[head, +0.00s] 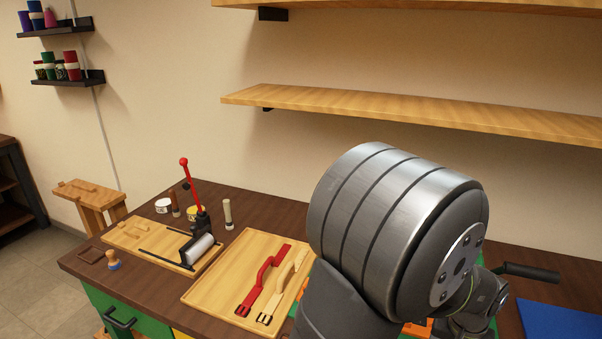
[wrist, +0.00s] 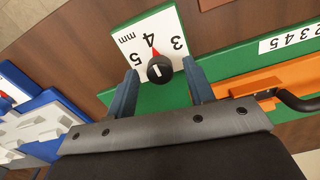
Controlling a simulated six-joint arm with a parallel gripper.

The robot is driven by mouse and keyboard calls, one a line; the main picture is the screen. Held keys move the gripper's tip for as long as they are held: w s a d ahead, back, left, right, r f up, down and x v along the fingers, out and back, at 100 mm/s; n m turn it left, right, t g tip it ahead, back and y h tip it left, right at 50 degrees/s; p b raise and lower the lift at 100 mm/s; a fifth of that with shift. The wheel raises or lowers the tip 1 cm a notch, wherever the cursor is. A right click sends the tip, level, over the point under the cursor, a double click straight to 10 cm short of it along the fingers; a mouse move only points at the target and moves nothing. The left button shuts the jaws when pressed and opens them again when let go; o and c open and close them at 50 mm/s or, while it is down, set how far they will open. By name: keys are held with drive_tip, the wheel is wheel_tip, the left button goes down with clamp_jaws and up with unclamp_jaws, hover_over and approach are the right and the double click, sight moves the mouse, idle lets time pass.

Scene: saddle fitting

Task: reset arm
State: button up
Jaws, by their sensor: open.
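My gripper (wrist: 161,92) is open in the wrist view, with its two blue-grey fingers apart. Between and just beyond the fingertips is a black knob (wrist: 159,70) with a white mark and a red pointer. Behind the knob is a white dial plate (wrist: 131,40) marked 3, 4, 5 and mm; the pointer is by the 4. I cannot tell whether the fingers touch the knob. Dial and knob sit on a green base (wrist: 165,97). In the head view my grey arm covers the right middle, and the gripper is hidden there.
An orange part with a black handle (wrist: 298,102) lies right of the fingers. A blue and white object (wrist: 40,125) is at left. In the head view, a wooden board (head: 215,292) holds red and tan straps, beside a red-levered press (head: 200,235). A shelf (head: 400,112) runs above.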

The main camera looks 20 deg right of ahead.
idle(0.3)
wheel_tip(320, 180, up, 18)
wheel_tip(320, 180, down, 18)
drive_tip(key=shift+r, duration=0.2)
drive_tip(key=shift+f, duration=0.3)
drive_tip(key=m, duration=1.1)
drive_tip(key=shift+m, duration=0.4)
drive_tip(key=shift+r, duration=0.8)
